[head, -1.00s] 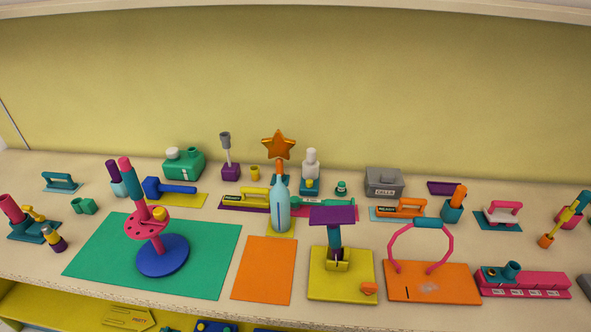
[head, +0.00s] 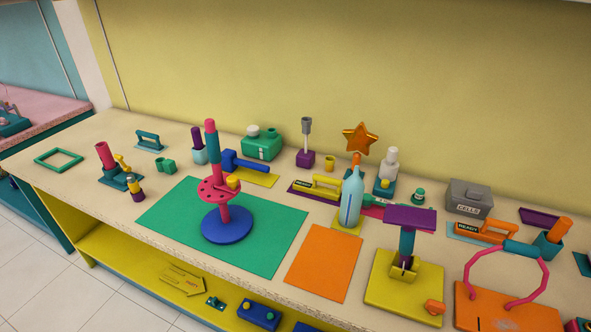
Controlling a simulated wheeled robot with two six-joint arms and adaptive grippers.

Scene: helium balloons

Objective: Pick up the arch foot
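Neither of my grippers is in view. A pink arch (head: 543,275) with a teal grip at its top stands on an orange base plate (head: 478,312) at the lower right, partly cut off by the frame edge. No part is labelled as the arch foot, so I cannot tell which piece it is. On the lower shelf lie a blue block with round knobs (head: 259,313) and a small green piece with a knob (head: 215,302).
A blue round-based stand (head: 227,224) is on a green mat (head: 270,245). An orange mat (head: 323,262) lies bare. A purple-topped stand (head: 410,216) and a light blue bottle (head: 352,197) are nearby. A green square frame (head: 58,158) lies at the left end. White floor tiles show below.

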